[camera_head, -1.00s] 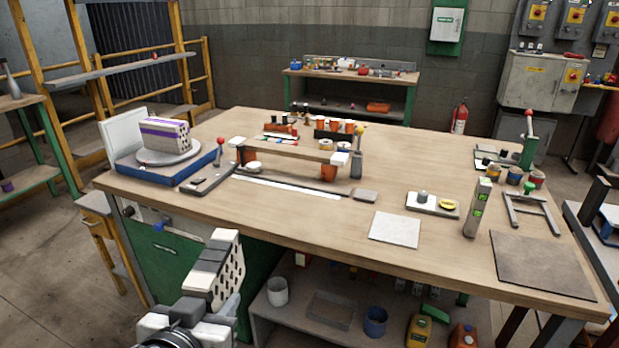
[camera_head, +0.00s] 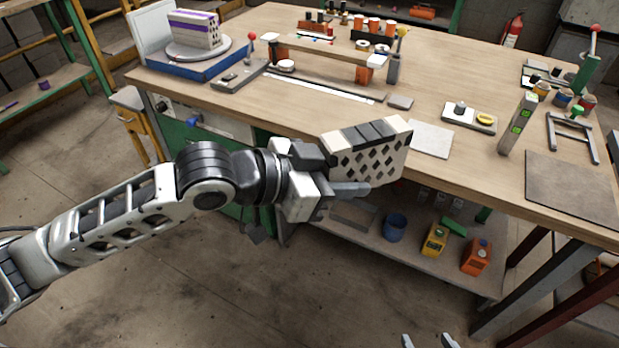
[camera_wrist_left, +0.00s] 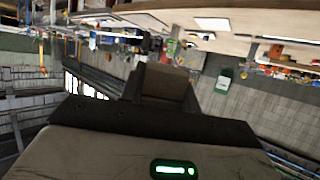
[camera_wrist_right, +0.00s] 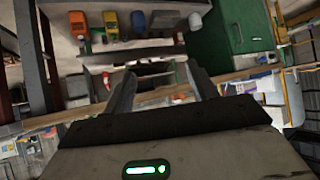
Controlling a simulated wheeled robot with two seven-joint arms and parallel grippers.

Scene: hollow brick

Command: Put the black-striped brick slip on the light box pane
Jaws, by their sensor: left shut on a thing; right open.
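My left gripper (camera_head: 333,170) is shut on the black-striped brick slip (camera_head: 375,147), a cream block with dark bands on top and diamond-shaped holes in its side. It is held in front of the bench's front edge, tilted in the picture. A pale flat square (camera_head: 431,139), which looks like the light box pane, lies bare on the bench just right of the brick in the head view. A bright rectangle in the left wrist view (camera_wrist_left: 212,24) may be the same pane. My right gripper (camera_head: 428,341) is open and empty low at the bottom edge; its spread fingers show in the right wrist view (camera_wrist_right: 160,88).
A purple-striped brick (camera_head: 195,28) stands on a turntable (camera_head: 228,44) at the back left.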

